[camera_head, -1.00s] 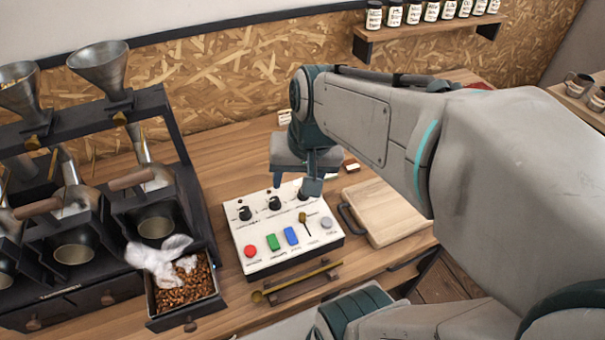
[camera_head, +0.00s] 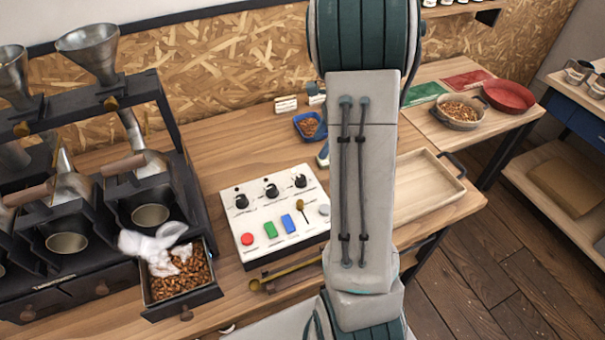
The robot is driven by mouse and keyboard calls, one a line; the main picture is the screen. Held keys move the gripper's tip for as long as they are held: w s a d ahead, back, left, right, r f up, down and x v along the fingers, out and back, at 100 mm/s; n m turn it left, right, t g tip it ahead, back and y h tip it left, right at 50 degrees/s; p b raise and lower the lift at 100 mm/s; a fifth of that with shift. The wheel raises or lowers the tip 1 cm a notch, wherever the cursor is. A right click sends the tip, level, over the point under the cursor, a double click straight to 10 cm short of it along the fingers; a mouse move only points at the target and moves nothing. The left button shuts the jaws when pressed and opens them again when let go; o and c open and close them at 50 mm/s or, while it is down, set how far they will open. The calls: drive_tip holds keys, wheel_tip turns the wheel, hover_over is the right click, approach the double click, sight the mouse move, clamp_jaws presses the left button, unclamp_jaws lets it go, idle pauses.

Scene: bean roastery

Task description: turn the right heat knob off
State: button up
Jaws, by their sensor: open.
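The white control panel (camera_head: 275,240) lies on the wooden counter, left of my arm. Three black knobs stand along its back edge: the left knob (camera_head: 242,201), the middle knob (camera_head: 271,190) and the right heat knob (camera_head: 300,181). The right knob is in plain view with nothing touching it. Its exact pointer angle is too small to read. My arm rises just right of the panel and covers part of its right side. I cannot make out my gripper; the arm hides that area.
Left stands the dark roaster rack with an open bean drawer (camera_head: 180,282) and a white cloth (camera_head: 152,242). The panel's front holds coloured buttons and a small lever (camera_head: 303,207). A blue tray (camera_head: 297,118) lies behind. A wooden tray (camera_head: 440,198) and red pan (camera_head: 509,96) are right.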

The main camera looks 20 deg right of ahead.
sight(301, 177)
drive_tip(key=p+x, duration=0.1)
drive_tip(key=x, duration=1.2)
drive_tip(key=shift+a+f, duration=0.1)
drive_tip(key=shift+f, duration=0.05)
drive_tip(key=c, duration=1)
